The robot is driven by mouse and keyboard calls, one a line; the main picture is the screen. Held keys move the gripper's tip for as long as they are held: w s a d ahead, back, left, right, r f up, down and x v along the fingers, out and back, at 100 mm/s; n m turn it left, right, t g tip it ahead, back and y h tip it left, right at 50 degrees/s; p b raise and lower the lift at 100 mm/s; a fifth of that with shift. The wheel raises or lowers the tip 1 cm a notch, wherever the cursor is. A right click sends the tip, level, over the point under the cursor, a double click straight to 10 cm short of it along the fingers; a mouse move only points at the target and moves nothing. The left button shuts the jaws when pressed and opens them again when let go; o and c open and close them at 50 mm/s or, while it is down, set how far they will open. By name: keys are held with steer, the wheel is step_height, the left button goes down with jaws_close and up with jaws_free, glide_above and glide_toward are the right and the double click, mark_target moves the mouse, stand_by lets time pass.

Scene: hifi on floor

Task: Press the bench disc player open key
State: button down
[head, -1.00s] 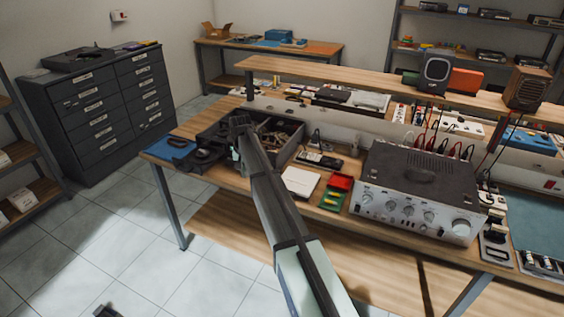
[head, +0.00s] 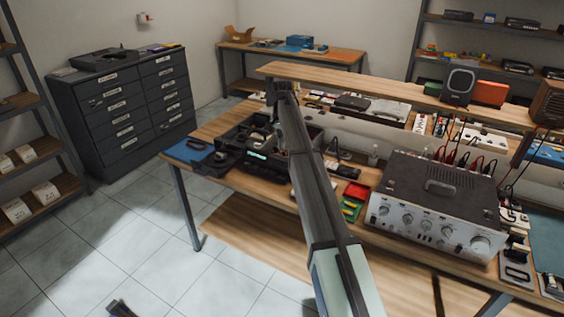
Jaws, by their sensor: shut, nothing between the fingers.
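A dark, low device with a small lit teal strip, which looks like the bench disc player (head: 238,160), sits at the left end of the wooden bench (head: 215,123). Its keys are too small to make out. My arm reaches over the bench from the bottom of the head view. My gripper (head: 271,108) is at its far end, small and dark, above the bench's back left part and beyond the device. It looks shut and empty. I cannot tell its height above the bench. My arm hides part of the bench just right of the device.
A blue mat (head: 187,151) lies at the bench's left end. A large silver-fronted amplifier (head: 435,205) stands right of my arm, with red and green bins (head: 357,191) beside it. A raised shelf (head: 375,90) runs behind.

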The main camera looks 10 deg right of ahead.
mark_target(282, 176)
step_height(282, 176, down, 14)
steer(key=p, duration=0.5)
steer(key=shift+r, duration=0.25)
steer(key=shift+f, duration=0.1)
